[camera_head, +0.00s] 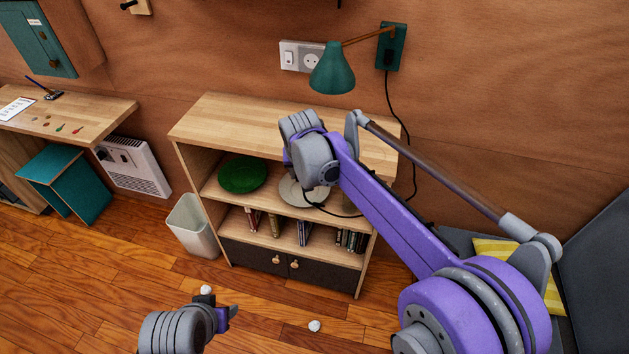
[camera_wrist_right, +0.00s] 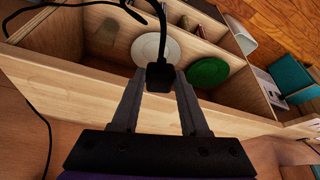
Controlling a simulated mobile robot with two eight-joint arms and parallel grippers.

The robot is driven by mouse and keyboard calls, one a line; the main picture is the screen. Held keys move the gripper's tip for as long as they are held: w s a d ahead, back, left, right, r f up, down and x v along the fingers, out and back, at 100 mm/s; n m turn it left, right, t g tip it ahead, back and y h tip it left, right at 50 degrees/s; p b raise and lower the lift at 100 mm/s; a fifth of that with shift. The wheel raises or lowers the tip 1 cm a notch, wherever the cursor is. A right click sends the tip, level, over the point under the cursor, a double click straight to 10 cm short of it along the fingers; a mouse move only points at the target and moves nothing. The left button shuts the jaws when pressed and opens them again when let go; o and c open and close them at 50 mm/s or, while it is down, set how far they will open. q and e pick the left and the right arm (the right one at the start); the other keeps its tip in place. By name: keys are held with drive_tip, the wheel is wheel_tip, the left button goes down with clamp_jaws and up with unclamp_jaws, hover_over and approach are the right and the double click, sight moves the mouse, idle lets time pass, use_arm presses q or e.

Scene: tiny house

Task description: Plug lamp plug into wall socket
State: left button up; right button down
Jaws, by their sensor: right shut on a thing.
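The green wall lamp (camera_head: 333,72) is mounted at the upper middle, and its black cord (camera_head: 402,123) hangs down past the shelf's right end. The white wall socket (camera_head: 311,61) sits beside a switch on one plate, left of the lamp's mount. My right gripper (camera_wrist_right: 159,88) is shut on the black lamp plug (camera_wrist_right: 160,76), with the cord leading away from it. In the head view this gripper is hidden by my purple arm above the shelf unit. My left gripper (camera_head: 229,314) is low in the head view, over the floor; its jaw opening is unclear.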

drive_tip(key=shift+w+a, duration=0.15)
idle(0.3)
drive_tip(key=s+d+f+n+g+y, duration=0.1)
drive_tip(key=d+f+n+g+y, duration=0.1)
drive_tip(key=f+n, duration=0.3)
drive_tip(key=s+d+f+n+g+y, duration=0.2)
drive_tip(key=f+n, duration=0.4)
drive_tip(key=n, duration=0.6)
drive_tip(key=shift+s+y, duration=0.2)
drive_tip(key=shift+y, duration=0.1)
drive_tip(key=shift+f, duration=0.15)
drive_tip(key=s+d+f+m+t+h, duration=0.2)
drive_tip(key=s+d+m, duration=0.2)
drive_tip(key=d+m, duration=0.3)
drive_tip(key=s+d+f+m+t+h, duration=0.2)
drive_tip(key=d+m, duration=0.4)
drive_tip(key=m, duration=0.4)
drive_tip(key=shift+s+d+f+h, duration=0.35)
drive_tip(key=shift+s+f, duration=0.4)
drive_tip(key=shift+s, duration=0.2)
